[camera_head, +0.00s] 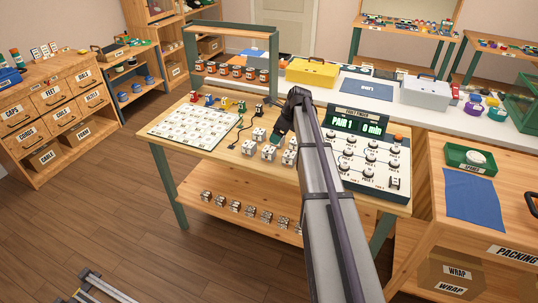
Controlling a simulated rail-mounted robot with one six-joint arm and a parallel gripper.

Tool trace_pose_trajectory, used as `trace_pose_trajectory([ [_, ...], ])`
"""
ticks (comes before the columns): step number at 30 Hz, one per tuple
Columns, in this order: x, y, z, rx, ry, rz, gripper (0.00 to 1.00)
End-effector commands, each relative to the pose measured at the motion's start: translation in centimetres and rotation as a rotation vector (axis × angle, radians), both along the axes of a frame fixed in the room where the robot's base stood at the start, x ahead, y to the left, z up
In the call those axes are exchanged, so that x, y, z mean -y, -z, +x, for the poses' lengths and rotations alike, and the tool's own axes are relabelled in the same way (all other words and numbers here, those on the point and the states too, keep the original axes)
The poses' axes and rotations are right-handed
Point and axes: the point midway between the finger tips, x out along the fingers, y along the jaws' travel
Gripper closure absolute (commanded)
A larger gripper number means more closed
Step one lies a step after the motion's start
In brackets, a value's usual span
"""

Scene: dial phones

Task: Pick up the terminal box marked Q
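Several small white terminal boxes with dark marks (268,152) stand on the middle of the wooden workbench (220,163), left of my arm. Their letters are too small to read, so I cannot tell which one is marked Q. More similar small boxes (235,206) stand in a row on the lower shelf. My gripper (277,137) is over the bench, close above or beside the box group. Its fingers are small and dark, and I cannot tell whether they are open or hold anything. My arm covers part of the bench to its right.
A white gridded sheet (192,125) lies on the left of the bench, with small coloured pieces (226,103) behind it. A pair-finder panel (372,150) with a green display and several knobs stands at the right. A shelf with jars (223,71) rises at the back.

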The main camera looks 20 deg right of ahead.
Motion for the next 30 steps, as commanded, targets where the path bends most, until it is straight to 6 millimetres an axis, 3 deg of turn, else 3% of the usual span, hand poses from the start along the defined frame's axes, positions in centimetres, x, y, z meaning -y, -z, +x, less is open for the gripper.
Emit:
trace_pose_trajectory([
  [7, -1.1, 4.9, 1.2, 0.0, -0.004, -0.002, 0.17],
  [14, -1.6, 5.4, 1.5, 0.0, -0.005, -0.003, 0.17],
  [22, -3.0, 10.1, 2.7, -0.001, -0.006, -0.002, 0.17],
  [30, -3.2, 9.8, 2.8, 0.0, -0.005, -0.003, 0.19],
])
